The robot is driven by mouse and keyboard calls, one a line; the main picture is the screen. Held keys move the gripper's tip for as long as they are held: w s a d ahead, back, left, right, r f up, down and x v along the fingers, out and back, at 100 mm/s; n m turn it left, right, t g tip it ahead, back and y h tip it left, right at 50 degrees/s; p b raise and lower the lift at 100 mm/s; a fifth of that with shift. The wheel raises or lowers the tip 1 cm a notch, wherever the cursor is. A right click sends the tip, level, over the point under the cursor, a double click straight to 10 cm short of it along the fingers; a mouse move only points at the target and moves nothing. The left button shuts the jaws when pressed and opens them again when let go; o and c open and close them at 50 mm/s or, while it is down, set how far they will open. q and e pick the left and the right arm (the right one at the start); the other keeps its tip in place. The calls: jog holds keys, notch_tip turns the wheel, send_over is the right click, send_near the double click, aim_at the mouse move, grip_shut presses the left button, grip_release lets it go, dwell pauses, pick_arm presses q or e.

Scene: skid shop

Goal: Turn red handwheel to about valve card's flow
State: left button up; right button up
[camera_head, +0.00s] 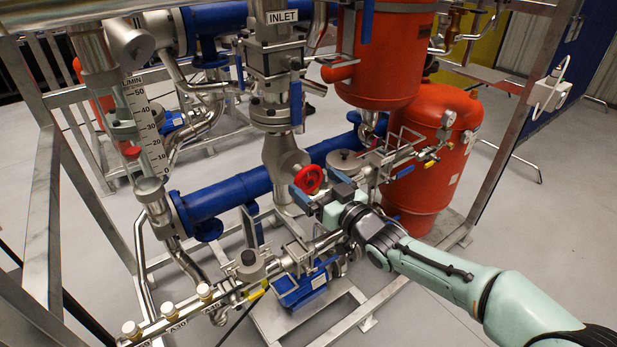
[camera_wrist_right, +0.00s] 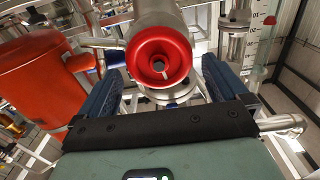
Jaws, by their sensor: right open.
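The red handwheel (camera_head: 309,180) sits on the front of a grey valve body below the INLET pipe. In the right wrist view the handwheel (camera_wrist_right: 182,50) faces me, just beyond and between my fingers. My right gripper (camera_head: 319,189) is open, with blue fingers set apart around the wheel's line; it also shows in the right wrist view (camera_wrist_right: 160,88). I see no finger clearly touching the rim. A flow tube with a white L/MIN scale (camera_head: 147,125) stands at left; its red float (camera_head: 131,151) is low in the tube. I cannot make out a valve card. My left gripper is out of view.
Blue horizontal pipes (camera_head: 225,197) run behind the handwheel. A red tank (camera_head: 440,150) stands to the right. A small valve manifold with white caps (camera_head: 176,310) lies at lower left. Metal frame posts (camera_head: 500,140) bound the skid; the grey floor at lower right is clear beneath my arm.

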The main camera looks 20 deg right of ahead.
aim_at(310, 180)
jog(key=shift+x, duration=1.75)
jog(key=c, duration=0.8)
jog(key=shift+f+n+b, duration=0.15)
jog(key=shift+n+b, duration=0.65)
jog(key=shift+b, duration=0.2)
